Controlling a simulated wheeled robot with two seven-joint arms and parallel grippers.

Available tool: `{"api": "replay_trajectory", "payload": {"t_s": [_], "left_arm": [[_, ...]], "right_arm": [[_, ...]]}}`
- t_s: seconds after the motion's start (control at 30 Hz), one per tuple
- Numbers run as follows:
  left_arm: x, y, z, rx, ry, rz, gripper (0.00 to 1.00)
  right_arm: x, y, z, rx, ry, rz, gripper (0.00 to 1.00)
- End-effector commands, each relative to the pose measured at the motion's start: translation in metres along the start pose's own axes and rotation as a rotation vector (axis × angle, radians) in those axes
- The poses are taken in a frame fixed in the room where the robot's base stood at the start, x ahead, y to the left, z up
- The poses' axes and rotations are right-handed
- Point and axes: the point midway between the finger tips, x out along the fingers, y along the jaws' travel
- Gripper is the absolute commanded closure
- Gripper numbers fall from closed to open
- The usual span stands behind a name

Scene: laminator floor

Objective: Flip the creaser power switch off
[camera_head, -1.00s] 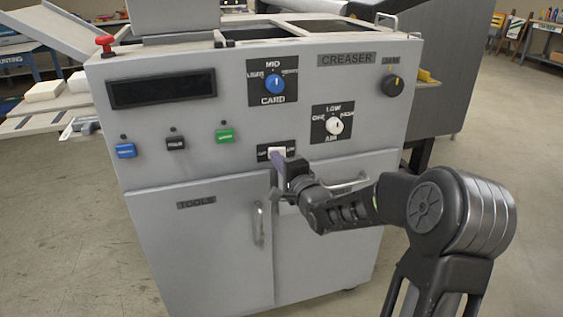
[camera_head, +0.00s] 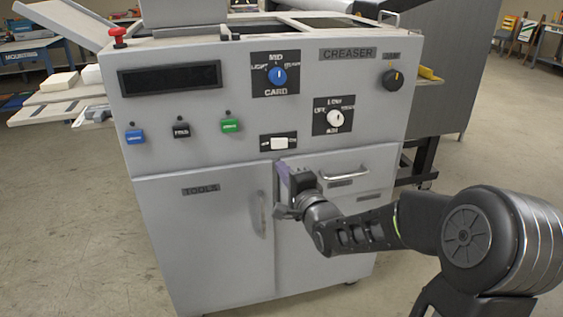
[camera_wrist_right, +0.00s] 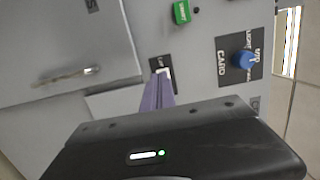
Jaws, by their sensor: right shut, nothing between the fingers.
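The creaser (camera_head: 240,105) is a grey cabinet machine with a labelled front panel. Its power switch (camera_head: 280,143) is a small white rocker on a black plate, below the green button and the AIR dial. Its label is too small to read, and I cannot tell which way it is set. My right gripper (camera_head: 283,171) is shut and empty, just below the switch and apart from it in the head view. In the right wrist view the purple fingers (camera_wrist_right: 158,94) point at the switch (camera_wrist_right: 164,71) and partly cover its plate. My left gripper is out of view.
Near the switch are the blue CARD dial (camera_head: 278,75), the white AIR dial (camera_head: 336,118), a black knob (camera_head: 392,79) and the green button (camera_head: 230,125). A drawer handle (camera_head: 344,172) and door handle (camera_head: 262,214) stick out below. A red emergency button (camera_head: 119,37) stands top left.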

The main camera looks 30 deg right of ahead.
Motion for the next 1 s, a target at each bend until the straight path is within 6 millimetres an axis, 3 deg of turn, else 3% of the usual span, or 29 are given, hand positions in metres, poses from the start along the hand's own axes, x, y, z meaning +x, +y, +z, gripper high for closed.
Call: {"api": "replay_trajectory", "payload": {"t_s": [0.1,0.3,1.0], "left_arm": [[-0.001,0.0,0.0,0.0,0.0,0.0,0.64],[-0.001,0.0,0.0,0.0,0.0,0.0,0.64],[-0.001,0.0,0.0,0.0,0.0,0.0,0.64]], "right_arm": [[-0.019,0.0,0.006,-0.001,0.0,0.001,1.0],[-0.034,0.0,0.01,0.0,0.001,0.0,1.0],[-0.035,0.002,0.011,-0.045,0.001,0.004,1.0]]}}
